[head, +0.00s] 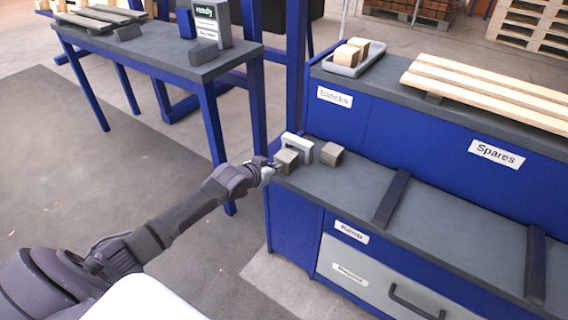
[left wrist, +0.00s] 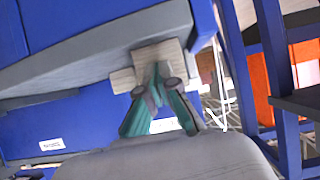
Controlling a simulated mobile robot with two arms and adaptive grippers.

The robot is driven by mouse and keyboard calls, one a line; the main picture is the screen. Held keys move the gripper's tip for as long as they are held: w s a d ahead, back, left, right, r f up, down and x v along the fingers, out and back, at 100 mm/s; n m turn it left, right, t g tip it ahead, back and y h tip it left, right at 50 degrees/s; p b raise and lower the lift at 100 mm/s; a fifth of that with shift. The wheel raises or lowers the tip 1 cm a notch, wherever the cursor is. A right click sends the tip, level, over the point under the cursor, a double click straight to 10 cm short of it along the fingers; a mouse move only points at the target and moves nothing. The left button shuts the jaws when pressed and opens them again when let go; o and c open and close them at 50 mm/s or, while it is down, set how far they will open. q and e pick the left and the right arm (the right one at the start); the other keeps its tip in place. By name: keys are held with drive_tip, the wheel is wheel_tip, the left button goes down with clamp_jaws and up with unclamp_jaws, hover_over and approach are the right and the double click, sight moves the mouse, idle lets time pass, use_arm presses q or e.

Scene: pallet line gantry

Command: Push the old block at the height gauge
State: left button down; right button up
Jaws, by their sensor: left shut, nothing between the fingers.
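A weathered grey-brown block (head: 287,161) stands on the dark bench top at the opening of the pale arch-shaped height gauge (head: 303,146). A second similar block (head: 333,153) stands to the right of the gauge, apart from it. My left gripper (head: 272,170) is shut and empty, its tips at the near left side of the first block. In the left wrist view, the shut green fingers (left wrist: 158,82) point at a block (left wrist: 152,56) and overlap it; I cannot tell whether they touch. My right gripper is in neither view.
Dark bars (head: 391,199) lie across the bench to the right. A tray (head: 345,66) with light blocks and pale slats (head: 490,90) sit on the raised shelf behind. Another table (head: 150,45) with a "ready" display (head: 210,22) stands left, with open floor between.

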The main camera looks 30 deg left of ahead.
use_arm(q)
drive_tip(key=shift+w, duration=0.25)
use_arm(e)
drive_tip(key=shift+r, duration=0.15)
use_arm(q)
drive_tip(key=shift+w+d+b, duration=0.1)
drive_tip(key=shift+w+b, duration=0.35)
drive_tip(key=shift+w, duration=0.35)
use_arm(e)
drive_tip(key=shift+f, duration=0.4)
use_arm(q)
drive_tip(key=shift+s+r+p, duration=0.1)
drive_tip(key=shift+s+p, duration=0.3)
drive_tip(key=shift+p, duration=0.2)
drive_tip(key=shift+s+a+p, duration=0.15)
drive_tip(key=shift+s+p, duration=1.05)
drive_tip(key=shift+s, duration=0.1)
drive_tip(key=shift+s+a+p, duration=0.1)
drive_tip(key=shift+s+p, duration=1.1)
drive_tip(key=shift+s, duration=0.1)
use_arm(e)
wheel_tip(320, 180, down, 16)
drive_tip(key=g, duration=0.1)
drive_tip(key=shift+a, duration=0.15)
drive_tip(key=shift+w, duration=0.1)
